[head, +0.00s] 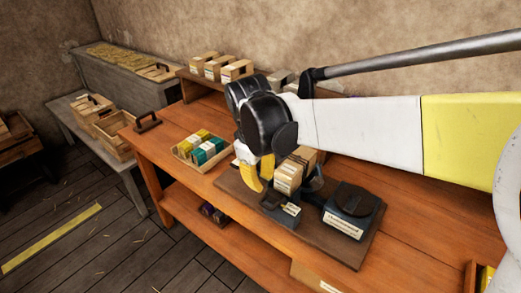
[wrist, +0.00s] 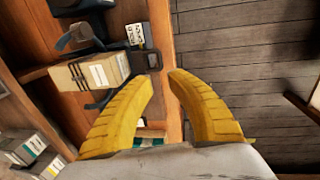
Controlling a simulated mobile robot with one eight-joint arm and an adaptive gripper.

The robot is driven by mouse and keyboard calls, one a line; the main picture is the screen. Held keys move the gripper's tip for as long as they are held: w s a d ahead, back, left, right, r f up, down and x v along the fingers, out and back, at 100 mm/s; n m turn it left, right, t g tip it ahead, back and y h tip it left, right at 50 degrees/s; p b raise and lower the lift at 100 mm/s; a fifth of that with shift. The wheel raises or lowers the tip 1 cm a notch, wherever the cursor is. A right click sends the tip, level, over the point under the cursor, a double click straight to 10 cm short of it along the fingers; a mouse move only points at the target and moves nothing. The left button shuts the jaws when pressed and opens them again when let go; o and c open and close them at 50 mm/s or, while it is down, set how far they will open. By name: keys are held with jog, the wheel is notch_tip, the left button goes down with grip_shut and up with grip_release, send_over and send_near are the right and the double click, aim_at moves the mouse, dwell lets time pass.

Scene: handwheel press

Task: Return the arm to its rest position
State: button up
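My gripper (head: 258,178) hangs over the front part of the wooden workbench, just left of the press. In the wrist view its two yellow fingers (wrist: 164,76) stand apart with nothing between them; the bench edge and floor show through the gap. The press (head: 350,212) is dark metal, with a round black top and a pale label, on a brown board (head: 329,242). A pale labelled block (head: 291,175) stands at the press behind my gripper; it also shows in the wrist view (wrist: 90,72), left of the fingers and apart from them. My arm hides part of the press.
A tray of yellow, white and teal blocks (head: 203,148) lies left of my gripper. Several pale boxes (head: 221,68) stand on a raised shelf behind. A grey bench (head: 125,83) and wooden crates (head: 114,133) are at left. The floor before the workbench is clear.

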jog(key=shift+d, duration=0.1)
jog(key=s+d+r+m+t+y, duration=0.1)
jog(key=s+d+m+t, duration=0.4)
jog(key=s+d+m, duration=0.5)
jog(key=s+d+r, duration=0.1)
jog(key=s+d, duration=0.3)
jog(key=d, duration=0.4)
jog(key=shift+s+m+t, duration=0.35)
jog(key=shift+m+t, duration=0.05)
